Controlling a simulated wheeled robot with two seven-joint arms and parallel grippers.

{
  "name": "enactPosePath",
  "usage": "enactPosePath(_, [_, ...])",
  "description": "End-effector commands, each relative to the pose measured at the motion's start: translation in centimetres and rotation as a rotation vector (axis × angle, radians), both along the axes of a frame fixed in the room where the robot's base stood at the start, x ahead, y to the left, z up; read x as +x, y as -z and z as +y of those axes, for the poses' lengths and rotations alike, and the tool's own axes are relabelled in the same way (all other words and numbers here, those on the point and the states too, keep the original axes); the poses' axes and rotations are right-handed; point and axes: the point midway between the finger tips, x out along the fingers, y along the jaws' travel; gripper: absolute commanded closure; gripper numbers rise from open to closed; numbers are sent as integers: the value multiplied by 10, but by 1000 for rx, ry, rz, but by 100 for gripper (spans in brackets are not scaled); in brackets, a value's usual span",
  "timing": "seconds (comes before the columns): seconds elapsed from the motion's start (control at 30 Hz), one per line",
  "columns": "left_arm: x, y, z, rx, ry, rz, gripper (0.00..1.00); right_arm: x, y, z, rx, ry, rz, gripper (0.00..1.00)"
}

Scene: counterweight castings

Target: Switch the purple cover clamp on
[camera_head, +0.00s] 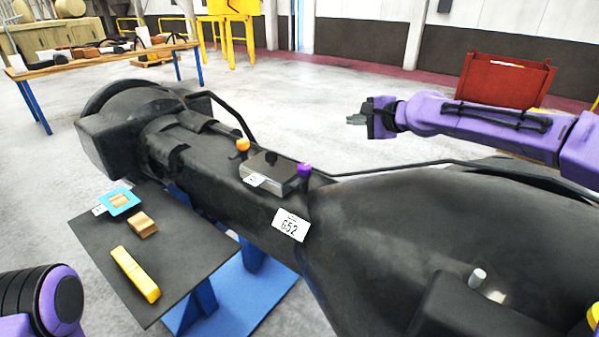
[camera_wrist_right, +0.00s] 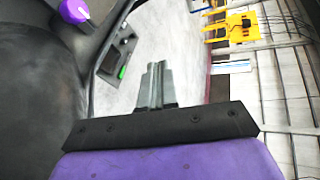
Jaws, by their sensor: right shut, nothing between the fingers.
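The purple cover clamp (camera_head: 304,170) is a small purple knob at the right end of a dark metal cover box (camera_head: 268,172) on the large black casting (camera_head: 400,220). A purple round knob also shows at the top left of the right wrist view (camera_wrist_right: 73,11). My right gripper (camera_head: 357,119) is shut and empty, held in the air beyond the casting, to the right of the clamp and apart from it. Its closed fingers show in the right wrist view (camera_wrist_right: 157,85). My left arm shows only at the lower left; its gripper is out of frame.
An orange knob (camera_head: 242,145) sits at the cover's other end. A dark side table (camera_head: 190,270) holds a yellow block (camera_head: 135,273), a wooden block (camera_head: 142,224) and a blue-framed piece (camera_head: 119,201). A red bin (camera_head: 504,80) stands at the back right. A dark curved bar runs along the casting's far side.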

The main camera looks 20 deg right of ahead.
Motion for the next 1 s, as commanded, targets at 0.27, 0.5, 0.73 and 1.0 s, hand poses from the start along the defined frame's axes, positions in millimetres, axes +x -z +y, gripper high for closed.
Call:
enactPosePath(0.27, [0, 1, 0, 0, 0, 0, 57, -72, 92, 66, -321, -389, 228, 100])
enactPosePath(0.5, [0, 1, 0, 0, 0, 0, 57, -74, 94, 67, -327, -397, 234, 100])
enactPosePath(0.73, [0, 21, 0, 0, 0, 0, 57, -64, 112, 74, -326, -395, 234, 100])
enactPosePath(1.0, [0, 65, 0, 0, 0, 0, 57, -32, 150, 99, -324, -396, 233, 100])
